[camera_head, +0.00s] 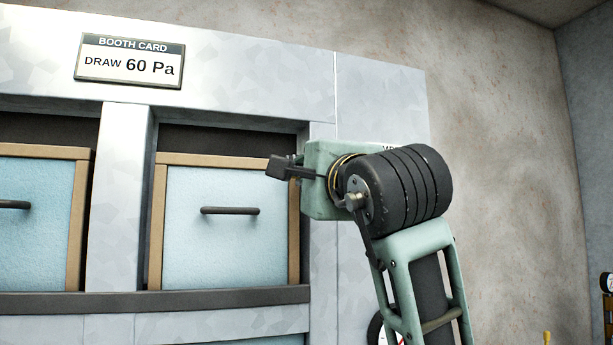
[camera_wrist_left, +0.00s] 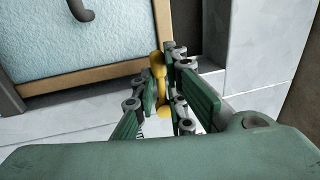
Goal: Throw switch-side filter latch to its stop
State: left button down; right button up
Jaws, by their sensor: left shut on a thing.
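In the left wrist view a small yellow latch (camera_wrist_left: 159,72) stands at the lower edge of a wood-framed blue filter panel (camera_wrist_left: 85,38), close to its right corner. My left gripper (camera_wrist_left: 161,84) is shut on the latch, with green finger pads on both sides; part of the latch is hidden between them. In the head view my green left arm rises at the right of the filter panel (camera_head: 225,235) that has a dark bar handle (camera_head: 230,210). The arm hides the fingers and latch there. My right gripper is in neither view.
A second filter panel (camera_head: 35,220) is at the left, past a grey upright (camera_head: 117,200). A dark ledge (camera_head: 150,302) runs below both. A booth card (camera_head: 130,60) reads "DRAW 60 Pa". A partly hidden gauge (camera_head: 376,333) is behind my arm.

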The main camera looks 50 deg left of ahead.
pick_arm(q)
jog(key=shift+w+f, duration=0.1)
jog(key=shift+f, duration=0.1)
jog(key=c, duration=1.8)
grip_release()
jog(key=shift+d+r, duration=0.1)
jog(key=shift+d, duration=0.05)
jog(key=v, duration=1.2)
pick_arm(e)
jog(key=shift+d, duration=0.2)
